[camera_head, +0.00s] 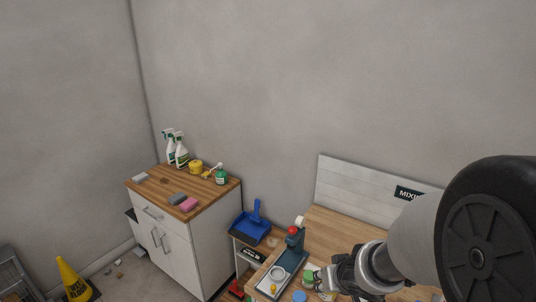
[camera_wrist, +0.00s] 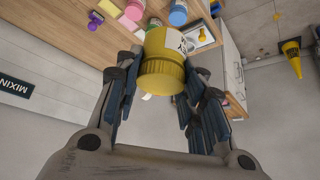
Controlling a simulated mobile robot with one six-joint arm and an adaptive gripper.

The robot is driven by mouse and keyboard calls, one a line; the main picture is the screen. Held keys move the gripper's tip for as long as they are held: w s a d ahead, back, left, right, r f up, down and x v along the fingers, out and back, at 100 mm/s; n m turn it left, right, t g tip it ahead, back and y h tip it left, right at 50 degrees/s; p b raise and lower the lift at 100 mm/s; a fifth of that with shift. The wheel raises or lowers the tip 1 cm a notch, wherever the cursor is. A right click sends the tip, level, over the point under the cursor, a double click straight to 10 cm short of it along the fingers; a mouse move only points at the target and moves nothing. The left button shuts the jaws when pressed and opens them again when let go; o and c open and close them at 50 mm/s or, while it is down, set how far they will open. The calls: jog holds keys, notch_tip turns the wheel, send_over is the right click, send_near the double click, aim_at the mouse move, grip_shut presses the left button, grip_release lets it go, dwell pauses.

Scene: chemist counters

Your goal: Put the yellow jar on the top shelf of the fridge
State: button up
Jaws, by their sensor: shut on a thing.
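The yellow jar (camera_wrist: 160,75) is between the fingers of my gripper (camera_wrist: 162,92) in the wrist view. Its ribbed yellow lid faces the camera, and part of a white label shows on its side. My gripper is shut on the jar, with fingers on both sides of it. In the head view my gripper (camera_head: 342,280) is at the lower right, over the wooden counter; the jar is hard to make out there. No fridge or fridge shelf shows in either view.
The mixing counter (camera_head: 330,222) holds a dark press-like device (camera_head: 290,262) and small jars. A white cabinet (camera_head: 190,245) at left carries spray bottles (camera_head: 180,150) and sponges. A blue dustpan (camera_head: 250,230) lies between them. A yellow cone (camera_head: 72,280) stands on the floor.

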jog(key=shift+w+a+r+m, duration=0.15)
jog(key=shift+a+r, duration=0.1)
jog(key=shift+a, duration=0.25)
jog(key=shift+a+r+m, duration=0.15)
jog(key=shift+a+r, duration=0.05)
jog(key=shift+a, duration=0.25)
jog(key=shift+d+f, duration=0.1)
jog(key=shift+d, duration=0.25)
notch_tip(320, 180, down, 14)
jog(key=b, duration=1.4)
jog(key=shift+f, duration=0.25)
